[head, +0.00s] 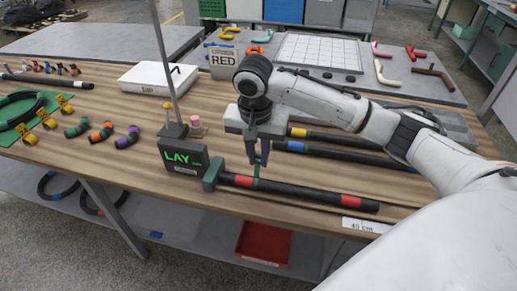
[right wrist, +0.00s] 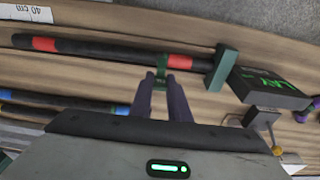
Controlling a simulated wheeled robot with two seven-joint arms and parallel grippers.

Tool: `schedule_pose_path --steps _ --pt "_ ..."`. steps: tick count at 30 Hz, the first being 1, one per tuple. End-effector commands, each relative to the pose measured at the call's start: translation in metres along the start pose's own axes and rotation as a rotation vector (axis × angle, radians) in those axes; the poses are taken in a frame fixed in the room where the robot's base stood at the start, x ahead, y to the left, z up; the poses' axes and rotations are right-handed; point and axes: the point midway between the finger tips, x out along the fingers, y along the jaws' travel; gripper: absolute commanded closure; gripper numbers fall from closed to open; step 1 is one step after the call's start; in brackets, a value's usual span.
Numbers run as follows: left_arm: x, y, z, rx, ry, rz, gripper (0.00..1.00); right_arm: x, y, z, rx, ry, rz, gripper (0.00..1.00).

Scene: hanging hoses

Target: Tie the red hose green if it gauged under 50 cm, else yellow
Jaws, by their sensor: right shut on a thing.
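The red hose, a black hose with red bands (head: 300,191), lies on the wooden table; it also shows in the right wrist view (right wrist: 110,52). One end meets a green block (head: 213,174) beside a gauge box (head: 183,158) whose display reads "LAY". My right gripper (head: 257,163) points down at the hose near that end, its fingers shut on a green tie (right wrist: 160,82). The tie reaches the hose beside a red band; whether it is wrapped around cannot be told. A card (head: 366,225) by the hose's other end reads "40 cm". My left gripper is not in view.
Hoses with yellow (head: 299,132) and blue (head: 296,146) bands lie behind, under my right arm. A white tray (head: 158,79) and a "RED" sign (head: 223,57) stand farther back. Coloured curved pieces (head: 101,135) lie left. A red bin (head: 263,242) sits below.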

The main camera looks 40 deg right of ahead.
Motion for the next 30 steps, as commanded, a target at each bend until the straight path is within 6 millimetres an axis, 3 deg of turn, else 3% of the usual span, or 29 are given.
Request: schedule_pose_path --steps 13,30 --pt "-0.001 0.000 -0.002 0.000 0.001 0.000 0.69 0.024 -0.001 0.004 -0.001 -0.001 -0.001 1.00" --pt "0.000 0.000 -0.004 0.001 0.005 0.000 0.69 0.028 -0.001 0.004 0.000 0.001 -0.001 1.00"
